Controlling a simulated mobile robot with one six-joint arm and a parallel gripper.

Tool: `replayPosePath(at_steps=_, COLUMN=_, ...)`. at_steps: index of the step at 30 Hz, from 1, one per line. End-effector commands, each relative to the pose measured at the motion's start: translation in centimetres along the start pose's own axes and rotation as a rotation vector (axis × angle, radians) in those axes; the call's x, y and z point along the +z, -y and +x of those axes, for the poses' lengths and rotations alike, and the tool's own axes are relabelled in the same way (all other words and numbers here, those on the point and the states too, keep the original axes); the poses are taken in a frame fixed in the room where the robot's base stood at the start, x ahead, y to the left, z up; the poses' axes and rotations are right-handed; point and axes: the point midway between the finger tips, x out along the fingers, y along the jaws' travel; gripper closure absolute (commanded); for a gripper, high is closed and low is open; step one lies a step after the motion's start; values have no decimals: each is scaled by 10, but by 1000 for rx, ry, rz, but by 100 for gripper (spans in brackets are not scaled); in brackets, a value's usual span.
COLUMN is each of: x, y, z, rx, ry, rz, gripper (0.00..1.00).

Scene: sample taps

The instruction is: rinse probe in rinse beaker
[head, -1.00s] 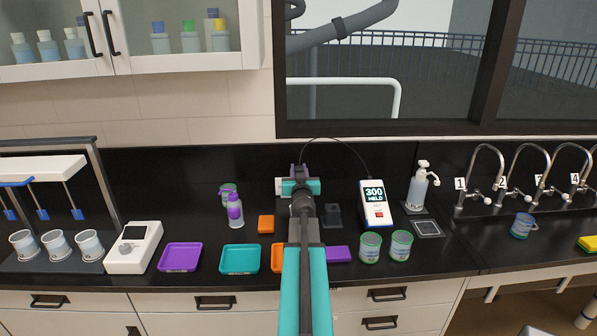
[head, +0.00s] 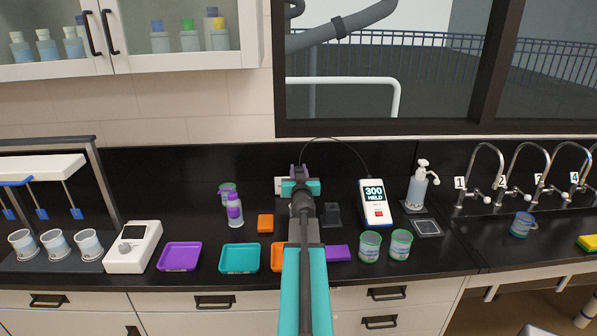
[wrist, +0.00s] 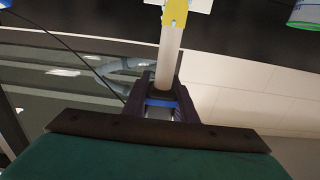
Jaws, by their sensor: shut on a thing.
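My gripper (wrist: 162,97) is shut on the probe (wrist: 168,55), a pale grey shaft with a blue band between the fingers and a yellow end. In the head view my arm hides most of the gripper and the probe. A thin cable runs from there to the meter (head: 376,204), which reads "300 HELD". Green-rimmed beakers stand right of my arm, one (head: 370,247) beside another (head: 401,246). I cannot tell which is the rinse beaker. A green-edged beaker (wrist: 303,13) shows in the wrist view's corner.
A purple tray (head: 180,257) and a teal tray (head: 240,259) lie left of my arm, near an orange block (head: 266,224). A pump bottle (head: 418,190) stands right of the meter. A blue-rimmed beaker (head: 521,226) sits near the taps (head: 484,175).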

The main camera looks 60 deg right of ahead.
Motion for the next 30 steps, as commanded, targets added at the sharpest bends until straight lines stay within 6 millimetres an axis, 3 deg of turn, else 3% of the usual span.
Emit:
replayPosePath(at_steps=15, x=13, y=1, z=0, rx=0, ry=0, rz=0, gripper=95)
replayPosePath(at_steps=30, x=14, y=2, z=0, rx=-1, ry=0, rz=0, gripper=95)
